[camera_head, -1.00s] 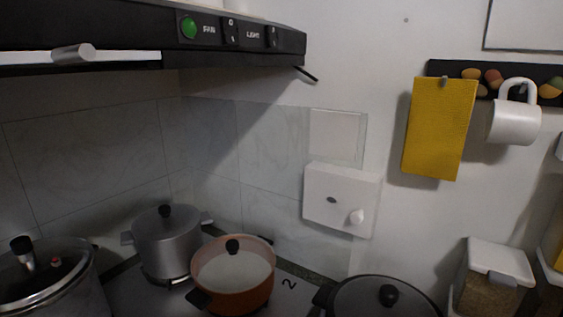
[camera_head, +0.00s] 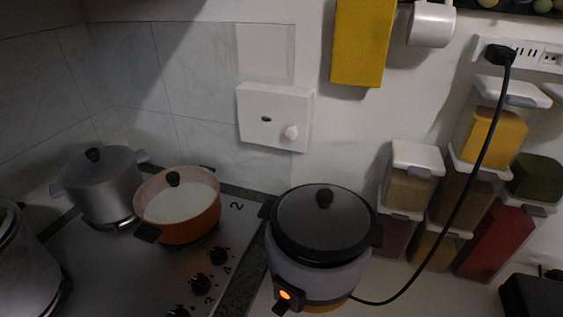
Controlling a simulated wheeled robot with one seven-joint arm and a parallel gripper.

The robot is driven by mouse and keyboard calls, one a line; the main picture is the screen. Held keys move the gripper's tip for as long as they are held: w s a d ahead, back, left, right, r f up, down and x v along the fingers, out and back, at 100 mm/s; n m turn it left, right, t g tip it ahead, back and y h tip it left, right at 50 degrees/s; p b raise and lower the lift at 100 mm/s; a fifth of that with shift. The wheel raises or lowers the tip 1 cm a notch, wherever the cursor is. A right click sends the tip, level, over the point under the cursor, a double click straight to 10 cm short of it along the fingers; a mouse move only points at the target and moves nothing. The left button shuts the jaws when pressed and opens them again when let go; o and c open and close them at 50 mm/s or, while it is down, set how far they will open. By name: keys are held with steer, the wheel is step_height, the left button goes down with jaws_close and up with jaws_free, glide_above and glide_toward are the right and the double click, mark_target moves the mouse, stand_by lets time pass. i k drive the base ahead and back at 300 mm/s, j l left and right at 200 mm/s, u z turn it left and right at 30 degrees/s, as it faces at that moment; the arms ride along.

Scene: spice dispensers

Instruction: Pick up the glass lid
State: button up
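Several lidded vessels are in view, and I cannot tell for sure which lid is the glass lid. The slow cooker (camera_head: 318,268) at the lower middle has a dark grey, see-through-looking lid (camera_head: 300,218) with a black rim and knob, seated on top. The orange pot (camera_head: 188,229) on the hob has a pale whitish lid (camera_head: 185,205) with a black knob. The grey pot (camera_head: 110,195) behind it on the left has a grey lid with a black knob. My gripper and arm are not in view.
A steel hob (camera_head: 120,265) with knobs lies at the lower left, with another pot (camera_head: 22,258) at the left edge. Stacked spice dispensers (camera_head: 410,180) stand right of the cooker. A black cord (camera_head: 462,200) hangs from the socket strip (camera_head: 528,55) down to the counter.

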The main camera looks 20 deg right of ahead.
mark_target(321, 222)
steer(key=k+j+z, duration=0.15)
steer(key=j, duration=0.2)
steer(key=k+j+z, duration=0.15)
steer(key=j, duration=0.2)
steer(key=k+j+z, duration=0.15)
steer(key=j, duration=0.2)
steer(key=k+j+z, duration=0.15)
steer(key=j, duration=0.2)
steer(key=i, duration=0.05)
